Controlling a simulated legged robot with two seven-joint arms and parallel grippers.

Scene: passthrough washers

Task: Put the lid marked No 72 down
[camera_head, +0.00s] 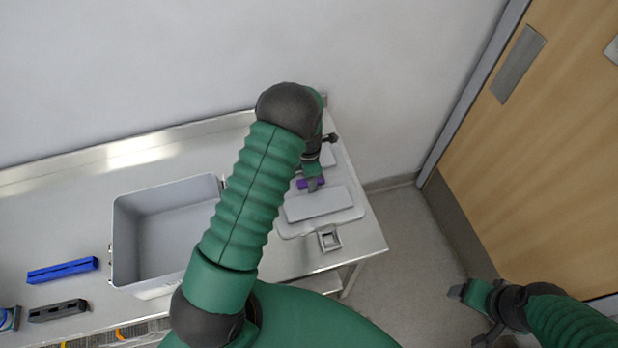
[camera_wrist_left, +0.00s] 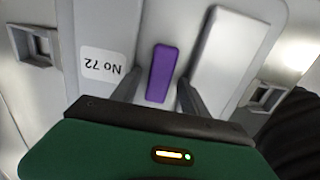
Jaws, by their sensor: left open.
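The grey lid (camera_head: 345,221) lies flat, apparently on the right end of the metal bench. It has raised panels, side latches and a purple handle (camera_head: 303,184). In the left wrist view the lid (camera_wrist_left: 105,25) carries a white label (camera_wrist_left: 103,64) reading No 72, upside down. My left gripper (camera_wrist_left: 160,88) is open, its fingers on either side of the purple handle (camera_wrist_left: 162,65), with gaps visible. In the head view my left gripper (camera_head: 313,182) is partly hidden behind its own wrist. My right gripper (camera_head: 469,314) is open and empty at lower right, off the bench.
An open grey bin (camera_head: 165,205) stands on the metal bench (camera_head: 60,215), left of my left arm. A wall runs behind. A wooden door (camera_head: 560,130) is at right.

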